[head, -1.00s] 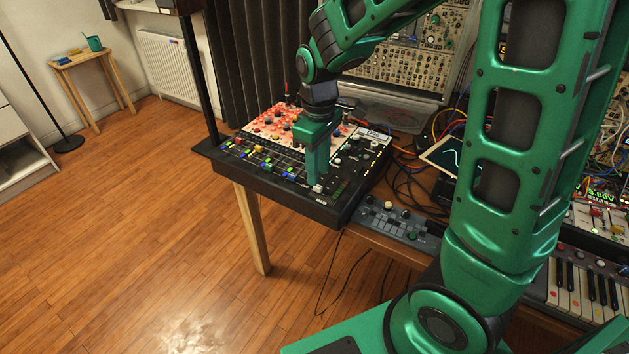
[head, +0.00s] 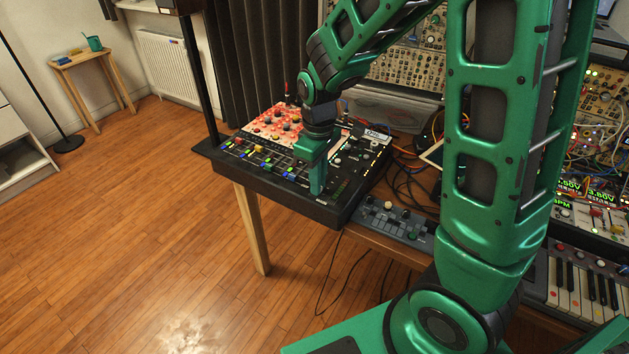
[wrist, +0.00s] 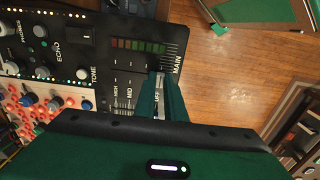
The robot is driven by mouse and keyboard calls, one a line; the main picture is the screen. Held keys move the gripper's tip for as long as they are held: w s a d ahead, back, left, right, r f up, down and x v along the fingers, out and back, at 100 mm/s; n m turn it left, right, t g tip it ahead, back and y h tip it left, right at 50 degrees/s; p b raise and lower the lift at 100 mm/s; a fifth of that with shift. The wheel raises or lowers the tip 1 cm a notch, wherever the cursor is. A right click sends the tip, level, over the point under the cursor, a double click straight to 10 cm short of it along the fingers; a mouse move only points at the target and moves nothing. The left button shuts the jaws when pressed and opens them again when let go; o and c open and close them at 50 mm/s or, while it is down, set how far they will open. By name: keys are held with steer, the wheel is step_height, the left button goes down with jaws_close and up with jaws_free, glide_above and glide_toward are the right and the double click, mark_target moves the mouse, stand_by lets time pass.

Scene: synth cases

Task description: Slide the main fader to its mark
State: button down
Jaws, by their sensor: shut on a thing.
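The mixer (head: 282,186) is a dark console on a wooden table. Its main fader lies near the right end of the front edge in the head view, where my gripper (head: 317,190) covers it. In the wrist view, the printed MAIN label (wrist: 177,64) and a scale of white ticks (wrist: 172,50) sit beside the fader track. My gripper (wrist: 160,84) is shut on the main fader's pale cap (wrist: 160,79), of which only a small part shows between the fingers. I cannot make out the target mark.
Several coloured fader caps lie to the left on the mixer, with red-panel knobs (head: 272,122) behind. A level meter (wrist: 138,45) is near the fader in the wrist view. A small grey controller (head: 392,224) and cables lie to the right. The wooden floor (head: 130,230) is open.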

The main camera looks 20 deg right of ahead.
mark_target(327, 180)
steer(key=w+d, duration=0.1)
steer(key=d, duration=0.1)
steer(key=w+d, duration=0.2)
steer(key=c, duration=1.8)
jaws_free()
steer(key=shift+r, duration=0.1)
step_height(327, 180, up, 11)
steer(key=shift+f, duration=0.2)
